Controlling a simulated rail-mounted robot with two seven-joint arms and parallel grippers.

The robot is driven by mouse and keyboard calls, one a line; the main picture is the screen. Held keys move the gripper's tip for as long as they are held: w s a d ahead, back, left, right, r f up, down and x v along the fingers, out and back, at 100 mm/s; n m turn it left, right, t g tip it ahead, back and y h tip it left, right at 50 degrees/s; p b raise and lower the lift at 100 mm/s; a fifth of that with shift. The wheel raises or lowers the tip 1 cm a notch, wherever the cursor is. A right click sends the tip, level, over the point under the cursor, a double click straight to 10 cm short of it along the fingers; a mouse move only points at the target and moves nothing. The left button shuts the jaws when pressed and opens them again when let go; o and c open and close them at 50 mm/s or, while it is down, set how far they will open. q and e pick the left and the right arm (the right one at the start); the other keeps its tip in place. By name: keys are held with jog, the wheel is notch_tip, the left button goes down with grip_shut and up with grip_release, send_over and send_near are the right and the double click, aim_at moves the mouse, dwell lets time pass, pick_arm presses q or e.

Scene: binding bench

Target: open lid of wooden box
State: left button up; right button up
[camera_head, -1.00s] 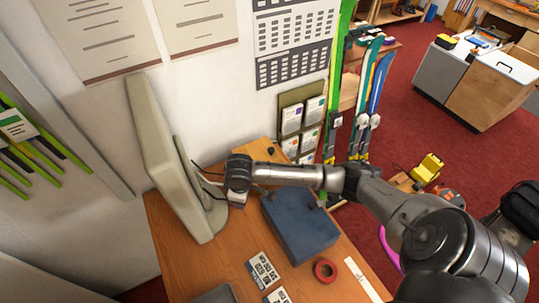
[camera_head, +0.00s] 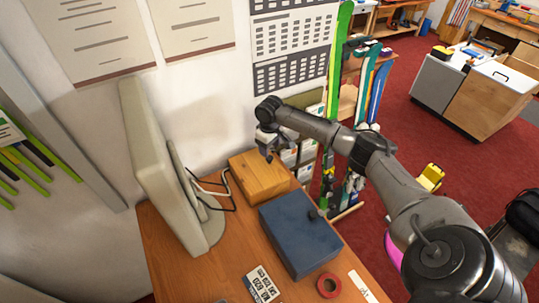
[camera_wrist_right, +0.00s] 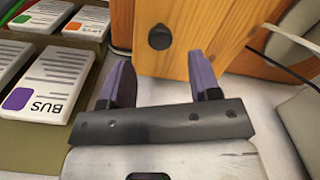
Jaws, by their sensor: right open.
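The wooden box (camera_head: 256,178) stands on the desk near the wall, behind the blue box, and its lid looks shut in the head view. In the right wrist view a light wooden panel of the box (camera_wrist_right: 200,35) carries a round dark knob (camera_wrist_right: 160,37). My right gripper (camera_head: 268,152) is above the far part of the wooden box, pointing down. In the wrist view its two purple fingers (camera_wrist_right: 161,80) are apart with nothing between them, and the knob is just beyond them. My left gripper is not in view.
A blue box (camera_head: 298,238) with a dark knob is in front of the wooden box. A monitor (camera_head: 165,165) and its cables stand to the left. A card holder (camera_wrist_right: 50,90) hangs close beside the gripper. A red tape roll (camera_head: 328,286) lies near the front.

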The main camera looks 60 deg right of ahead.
aim_at(258, 166)
jog(key=shift+f, duration=2.7)
